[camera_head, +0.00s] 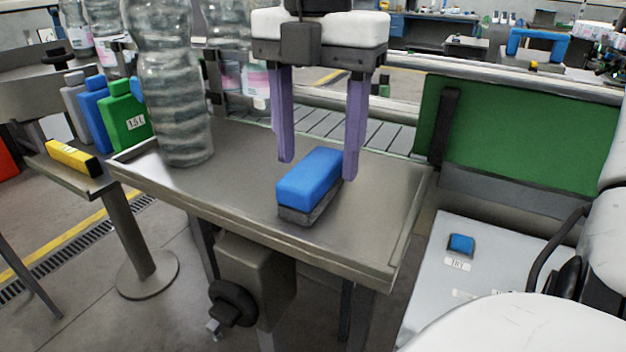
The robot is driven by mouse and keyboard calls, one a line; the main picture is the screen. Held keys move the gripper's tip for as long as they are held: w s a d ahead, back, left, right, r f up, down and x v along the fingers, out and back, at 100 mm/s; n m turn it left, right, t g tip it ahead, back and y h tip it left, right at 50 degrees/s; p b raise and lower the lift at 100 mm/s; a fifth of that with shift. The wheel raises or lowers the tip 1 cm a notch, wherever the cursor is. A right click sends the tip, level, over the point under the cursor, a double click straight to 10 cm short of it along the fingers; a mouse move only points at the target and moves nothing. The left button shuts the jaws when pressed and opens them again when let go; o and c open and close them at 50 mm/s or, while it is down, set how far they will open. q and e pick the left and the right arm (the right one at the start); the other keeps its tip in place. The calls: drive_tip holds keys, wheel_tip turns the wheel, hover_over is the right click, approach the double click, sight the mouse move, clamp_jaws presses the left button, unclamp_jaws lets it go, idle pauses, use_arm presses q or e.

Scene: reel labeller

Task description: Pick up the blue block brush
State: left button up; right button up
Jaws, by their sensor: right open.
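The blue block brush (309,181) has a blue block on top and a dark grey underside. It lies on the metal side table (240,200), near the table's right part. My right gripper (316,170) points down over the table from above. Its two purple fingers are open, one on the left and behind the brush, the other close to the brush's right far end. The brush's right end is partly beside that finger; I cannot tell whether they touch. My left gripper is not in view.
A large clear bottle (172,95) stands at the table's left end. Green (124,117), blue and grey containers and a yellow block (73,157) are on the left stand. A conveyor (385,140) runs behind. A green panel (520,135) stands right, above a white surface with a blue button (461,244).

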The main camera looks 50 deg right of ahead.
sight(313, 165)
drive_tip(key=f, duration=0.4)
drive_tip(key=shift+w+f, duration=0.1)
drive_tip(key=shift+w, duration=0.15)
drive_tip(key=c, duration=1.3)
